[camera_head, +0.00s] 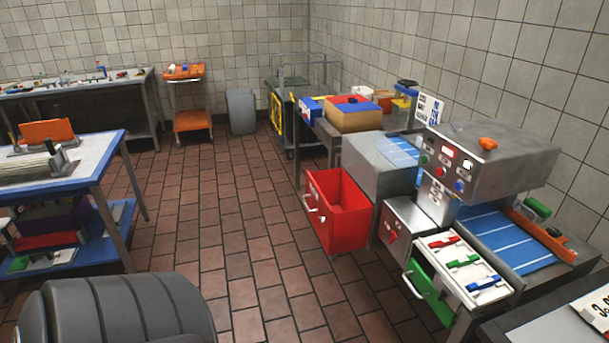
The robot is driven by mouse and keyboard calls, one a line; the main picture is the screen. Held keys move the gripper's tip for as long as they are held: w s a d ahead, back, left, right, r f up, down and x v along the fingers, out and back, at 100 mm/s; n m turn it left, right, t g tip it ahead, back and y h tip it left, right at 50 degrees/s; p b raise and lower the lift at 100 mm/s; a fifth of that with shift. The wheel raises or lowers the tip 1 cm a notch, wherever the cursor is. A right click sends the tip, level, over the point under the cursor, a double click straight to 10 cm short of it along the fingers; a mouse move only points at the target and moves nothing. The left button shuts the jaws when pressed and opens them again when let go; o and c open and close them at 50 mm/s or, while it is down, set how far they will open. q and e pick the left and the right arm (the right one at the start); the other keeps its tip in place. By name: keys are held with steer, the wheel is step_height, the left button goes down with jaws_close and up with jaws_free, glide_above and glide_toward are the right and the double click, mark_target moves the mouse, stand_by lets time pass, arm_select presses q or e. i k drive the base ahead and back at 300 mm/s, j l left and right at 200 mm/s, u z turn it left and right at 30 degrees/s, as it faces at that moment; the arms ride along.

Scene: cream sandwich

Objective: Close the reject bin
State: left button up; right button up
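The reject bin is most likely the red drawer-like bin (345,196) under the grey machine housing (374,160) at the middle right. It stands pulled out toward the left, with its open top and empty-looking red inside showing. A pale handle (313,206) is on its front face. Its far end by the machine is partly hidden. Neither of my grippers is in view.
Right of the bin stand a metal cabinet (405,225) and a green front (430,292) with a handle. A dark grey rounded object (115,312) fills the bottom left. A blue-edged table (97,163) stands left. Tiled floor (235,220) between is clear.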

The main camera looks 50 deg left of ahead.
mark_target(332, 194)
steer(key=u, duration=1.45)
